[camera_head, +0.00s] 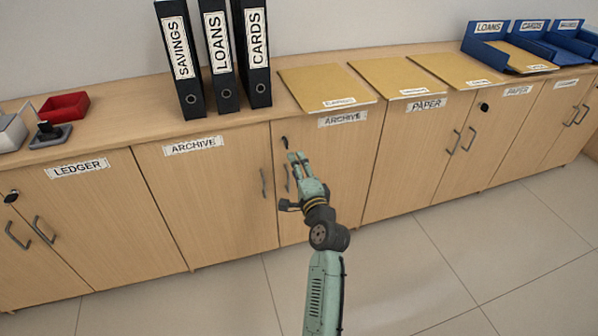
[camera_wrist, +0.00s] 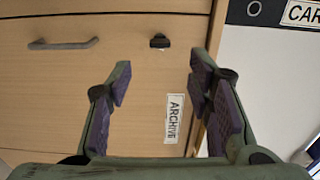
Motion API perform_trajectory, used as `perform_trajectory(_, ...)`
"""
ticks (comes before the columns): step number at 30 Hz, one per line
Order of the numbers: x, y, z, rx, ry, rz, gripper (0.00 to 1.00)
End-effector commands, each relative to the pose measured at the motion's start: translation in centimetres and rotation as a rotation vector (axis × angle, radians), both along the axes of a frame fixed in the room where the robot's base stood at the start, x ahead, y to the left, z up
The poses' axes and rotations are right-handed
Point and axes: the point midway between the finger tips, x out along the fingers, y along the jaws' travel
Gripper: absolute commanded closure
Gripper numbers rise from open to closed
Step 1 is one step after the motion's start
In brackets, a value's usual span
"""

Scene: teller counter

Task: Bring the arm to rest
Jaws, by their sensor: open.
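My gripper (camera_head: 298,158) is raised in front of the archive cabinet door (camera_head: 345,160), below the counter's front edge. It also shows in the wrist view (camera_wrist: 162,80), with its two dark-padded fingers apart and nothing between them. Beyond the fingers are the plain door, its dark lock (camera_wrist: 160,41), a grey handle (camera_wrist: 65,44) and a white ARCHIVE label (camera_wrist: 174,118). I cannot tell whether a finger touches the door. In the head view my arm reaches up from the bottom, bent at a dark joint.
Black binders (camera_head: 217,55) stand on the counter (camera_head: 120,110), left of tan folders (camera_head: 325,84). Blue trays (camera_head: 507,55) are at the far right. A red tray (camera_head: 65,106) and a stamp (camera_head: 48,131) are at the left. Bare tiled floor (camera_head: 420,270) lies before the cabinets.

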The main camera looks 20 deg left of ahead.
Motion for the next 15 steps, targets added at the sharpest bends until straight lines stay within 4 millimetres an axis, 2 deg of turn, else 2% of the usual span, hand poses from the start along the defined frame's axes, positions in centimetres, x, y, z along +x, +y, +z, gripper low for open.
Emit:
perform_trajectory(5,-1.26,-0.84,-0.02,-0.001,0.000,0.000,0.53)
perform_trajectory(15,-1.39,-0.93,0.04,-0.001,-0.001,0.000,0.53)
